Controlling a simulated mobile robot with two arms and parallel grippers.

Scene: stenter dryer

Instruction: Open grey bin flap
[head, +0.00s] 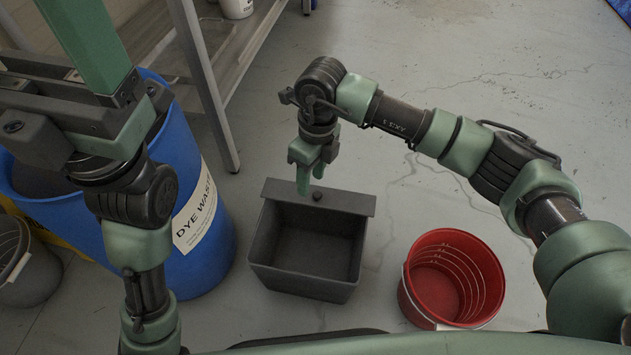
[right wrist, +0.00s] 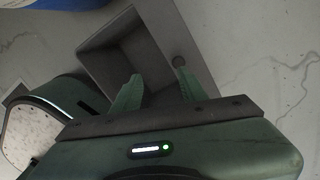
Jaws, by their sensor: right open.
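The grey bin (head: 271,232) stands on the floor, and its dark inside shows from above. Its grey flap (head: 345,202) is a flat panel along the far rim, with a small dark knob (head: 317,196) on it. The bin is open at the top. My right gripper (head: 306,178) points down at the flap, just left of the knob. In the right wrist view its two green fingers (right wrist: 158,85) are apart with nothing between them. The knob (right wrist: 179,61) shows beyond the right finger; contact cannot be told. My left arm is folded at the left, its fingers not clearly visible.
A red bucket (head: 408,291) stands right of the bin. A blue drum (head: 210,258) labelled DYE WASTE stands close on the left, with a grey bucket (head: 32,283) beyond it. A metal frame leg (head: 213,110) stands behind. The floor at the upper right is clear.

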